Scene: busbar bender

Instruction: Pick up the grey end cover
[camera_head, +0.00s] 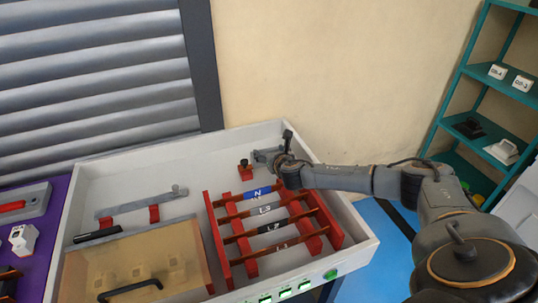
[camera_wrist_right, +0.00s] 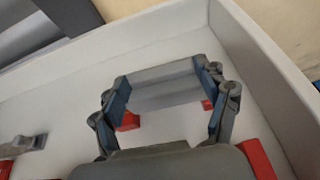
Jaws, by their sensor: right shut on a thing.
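The grey end cover (camera_wrist_right: 158,88) is a plain, long grey piece spanning the space between the two fingers of my right gripper (camera_wrist_right: 160,92) in the right wrist view. The fingers are shut on its two ends. Red supports (camera_wrist_right: 127,122) show just below it; I cannot tell whether it still touches them. In the head view my right gripper (camera_head: 268,156) is at the back right of the white tray, with most of the cover hidden by the gripper and wrist. My left gripper is not in view.
The white tray (camera_head: 366,232) has raised walls close to my right gripper. A red rack (camera_head: 223,240) with busbars marked N and L stands just in front. A red block (camera_head: 245,171) stands left of the gripper. A grey bar (camera_head: 143,203) and a tan lidded panel (camera_head: 140,262) lie left.

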